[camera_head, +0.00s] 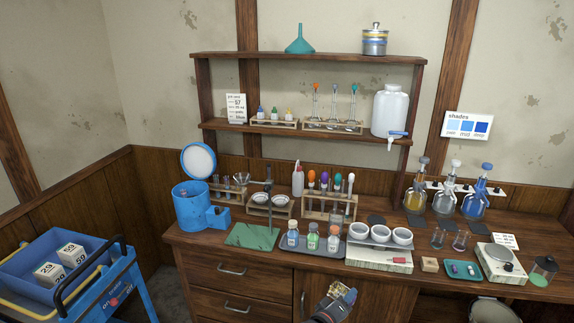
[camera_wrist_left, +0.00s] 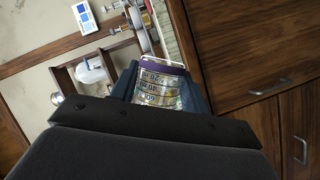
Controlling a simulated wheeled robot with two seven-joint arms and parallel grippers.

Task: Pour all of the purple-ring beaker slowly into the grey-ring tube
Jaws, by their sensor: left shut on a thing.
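My left gripper (camera_head: 338,298) is at the bottom of the head view, in front of the bench edge. It is shut on the purple-ring beaker, a clear glass with printed volume marks. In the left wrist view the beaker (camera_wrist_left: 158,88) sits between the fingers, with its purple band near the rim. The liquid level in it cannot be made out. A small wooden rack with several tubes (camera_head: 225,190) stands at the bench's back left. I cannot tell which tube has the grey ring. My right gripper is not in view.
The wooden bench (camera_head: 275,258) holds a green stand base (camera_head: 252,235), a tray of capped bottles (camera_head: 313,240), a dropper rack (camera_head: 325,207), white bowls (camera_head: 380,235) and two small glass beakers (camera_head: 460,241). A blue cart (camera_head: 125,290) is at left. Space before the bench is clear.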

